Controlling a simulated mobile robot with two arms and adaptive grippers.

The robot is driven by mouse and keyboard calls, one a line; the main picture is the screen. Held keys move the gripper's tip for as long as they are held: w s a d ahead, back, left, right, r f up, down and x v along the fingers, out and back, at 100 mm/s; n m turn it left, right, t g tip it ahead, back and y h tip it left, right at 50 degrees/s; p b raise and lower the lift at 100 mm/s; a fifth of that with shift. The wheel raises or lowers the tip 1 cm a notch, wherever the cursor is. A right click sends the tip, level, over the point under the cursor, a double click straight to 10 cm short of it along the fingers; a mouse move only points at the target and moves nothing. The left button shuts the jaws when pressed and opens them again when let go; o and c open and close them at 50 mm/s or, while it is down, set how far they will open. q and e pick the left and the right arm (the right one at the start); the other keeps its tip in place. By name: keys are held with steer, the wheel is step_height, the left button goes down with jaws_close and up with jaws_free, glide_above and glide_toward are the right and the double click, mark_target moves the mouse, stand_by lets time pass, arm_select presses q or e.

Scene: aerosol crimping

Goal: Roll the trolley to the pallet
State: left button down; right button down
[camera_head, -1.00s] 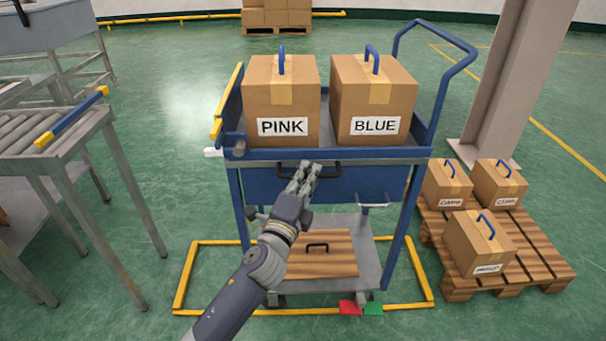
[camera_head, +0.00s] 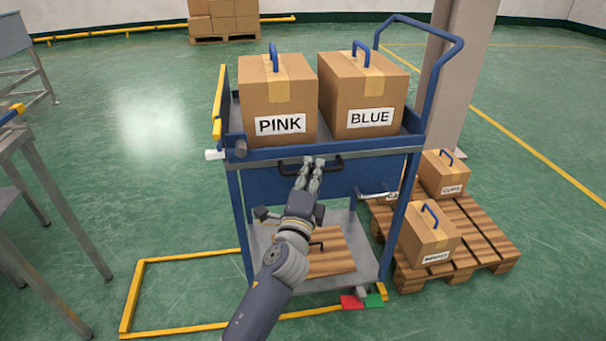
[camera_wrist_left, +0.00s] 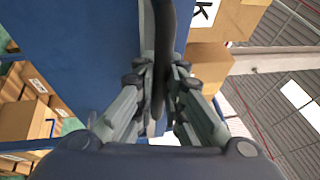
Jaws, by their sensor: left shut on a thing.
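The blue trolley (camera_head: 262,187) stands in the middle of the head view. It carries a PINK box (camera_head: 290,101) and a BLUE box (camera_head: 362,98) on top. My left gripper (camera_head: 312,168) is shut on the dark handle (camera_head: 288,165) on the trolley's front panel. In the left wrist view, the gripper (camera_wrist_left: 161,75) has the dark handle bar (camera_wrist_left: 165,25) between its fingers. The wooden pallet (camera_head: 484,238) lies on the floor close to the trolley's right side, with labelled boxes on it. The trolley partly hides the pallet. My right gripper is not in view.
A yellow floor frame (camera_head: 188,255) extends left from under the trolley. A column (camera_head: 460,75) stands behind the pallet. A grey metal frame (camera_head: 40,180) is at left; floor between is clear.

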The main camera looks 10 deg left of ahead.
arm_select(q)
steer(key=shift+d, duration=0.2)
steer(key=c, duration=1.7)
jaws_free()
steer(key=shift+d, duration=0.1)
steer(key=shift+o, duration=0.2)
steer(key=shift+s, duration=0.15)
steer(key=v, duration=1.1)
steer(key=shift+s, duration=0.3)
steer(key=shift+f, duration=0.1)
